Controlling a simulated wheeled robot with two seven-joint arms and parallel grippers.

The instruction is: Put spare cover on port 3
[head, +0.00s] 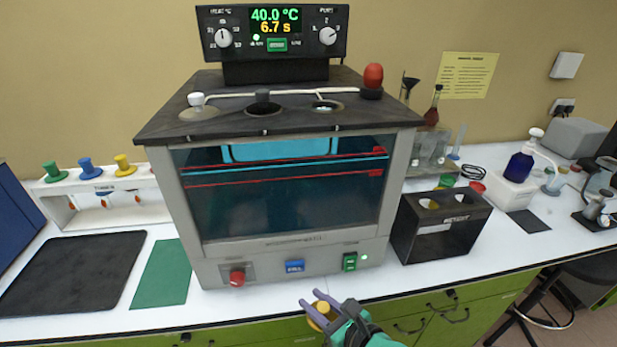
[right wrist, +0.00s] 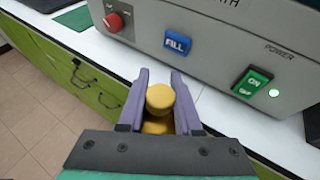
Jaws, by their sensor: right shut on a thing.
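My right gripper (head: 318,302) is in front of the bath, low by the counter's front edge. It is shut on a yellow knobbed piece (head: 322,308), which looks like a cover. In the right wrist view this yellow piece (right wrist: 160,98) sits between the two purple fingers (right wrist: 160,84). The water bath (head: 285,200) has a dark lid (head: 290,75) with three ports in a row. The right port (head: 326,106) shows a round opening with no knob. My left gripper is not in view.
A red knob (head: 373,76) stands at the lid's right corner. The display box (head: 275,32) rises behind the lid. A rack (head: 100,200) with green, blue and yellow tops is at left. A black block (head: 440,225) stands at right. A FILL button (right wrist: 177,43) faces the gripper.

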